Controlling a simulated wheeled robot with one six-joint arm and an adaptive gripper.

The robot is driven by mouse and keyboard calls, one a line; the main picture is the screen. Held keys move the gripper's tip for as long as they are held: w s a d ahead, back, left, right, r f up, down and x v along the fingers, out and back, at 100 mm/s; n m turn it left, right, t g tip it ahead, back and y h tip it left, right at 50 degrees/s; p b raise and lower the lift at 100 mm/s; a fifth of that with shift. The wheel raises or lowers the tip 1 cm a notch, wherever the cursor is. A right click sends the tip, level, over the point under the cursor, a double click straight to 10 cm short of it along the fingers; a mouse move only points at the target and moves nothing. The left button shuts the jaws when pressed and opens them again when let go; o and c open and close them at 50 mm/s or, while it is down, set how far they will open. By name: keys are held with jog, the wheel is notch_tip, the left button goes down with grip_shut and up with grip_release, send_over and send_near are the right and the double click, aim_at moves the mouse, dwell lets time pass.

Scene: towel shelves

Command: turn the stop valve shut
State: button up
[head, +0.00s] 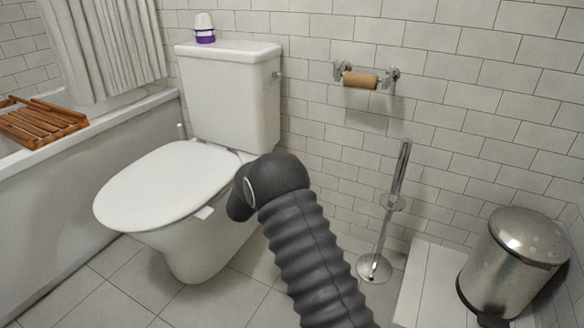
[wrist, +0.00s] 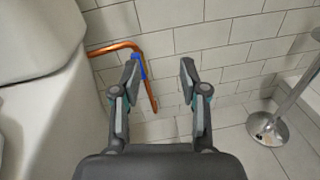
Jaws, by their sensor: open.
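The stop valve shows as a small blue handle (wrist: 142,69) on a bent copper pipe (wrist: 122,45) against the tiled wall, in the wrist view. The pipe runs from behind the toilet, bends, and drops downward. The handle looks lengthwise along the pipe's downward part. My gripper (wrist: 159,74) is open and empty, with its two fingers pointing at the wall. The left finger partly overlaps the handle and pipe; the right finger is clear to the right of them. I cannot tell whether the left finger touches. In the head view the valve and my fingers are hidden.
The white toilet (head: 190,190) stands close on the left. A chrome toilet-brush stand (head: 389,203) stands to the right, with a metal bin (head: 512,262) beyond it. A paper-roll holder (head: 366,78) is on the wall above. Floor between toilet and stand is clear.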

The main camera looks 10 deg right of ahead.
jog(key=w+a+f+n+t+y, duration=0.1)
jog(key=w+a+f+n+t, duration=0.1)
jog(key=a+f+n, duration=0.15)
jog(key=shift+m, duration=0.45)
jog(key=x, duration=0.4)
jog(key=b+x, duration=0.1)
jog(key=x, duration=0.4)
jog(key=f+x, duration=0.1)
jog(key=x, duration=0.3)
jog(key=shift+w+d+f+b, duration=0.1)
jog(key=shift+w+d+b, duration=0.2)
jog(key=shift+d, duration=0.1)
grip_shut()
